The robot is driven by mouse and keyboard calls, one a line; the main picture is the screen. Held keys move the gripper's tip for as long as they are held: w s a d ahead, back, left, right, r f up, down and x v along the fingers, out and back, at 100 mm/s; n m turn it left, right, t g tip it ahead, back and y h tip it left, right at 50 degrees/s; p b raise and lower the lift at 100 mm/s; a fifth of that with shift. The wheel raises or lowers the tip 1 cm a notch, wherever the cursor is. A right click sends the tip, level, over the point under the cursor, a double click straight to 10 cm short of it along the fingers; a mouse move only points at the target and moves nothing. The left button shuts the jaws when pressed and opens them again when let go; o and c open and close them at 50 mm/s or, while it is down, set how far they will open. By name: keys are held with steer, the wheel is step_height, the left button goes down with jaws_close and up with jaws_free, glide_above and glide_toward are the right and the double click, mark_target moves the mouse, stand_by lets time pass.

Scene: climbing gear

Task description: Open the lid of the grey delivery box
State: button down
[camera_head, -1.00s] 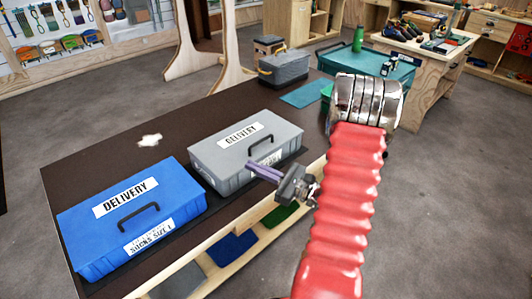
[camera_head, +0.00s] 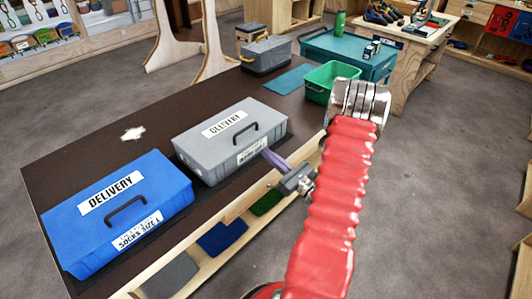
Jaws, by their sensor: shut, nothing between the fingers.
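The grey delivery box (camera_head: 217,164) sits on the dark tabletop, to the right of the blue box. Its lid (camera_head: 232,128) is closed, with a black handle (camera_head: 248,132) and a DELIVERY label on top. A second label is on its front face, partly hidden by my gripper. My gripper (camera_head: 266,153) is shut and empty, its purple-grey fingers pointing left at the right part of the box's front. Whether the fingertips touch the box I cannot tell.
A blue delivery box (camera_head: 80,245) stands close on the left. A shelf with coloured compartments (camera_head: 222,236) runs below the table's front edge.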

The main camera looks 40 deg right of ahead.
steer(key=w+r, duration=0.1)
steer(key=w, duration=0.7)
steer(key=shift+w+r, duration=0.35)
steer(key=shift+s+r, duration=0.1)
steer(key=shift+r, duration=0.1)
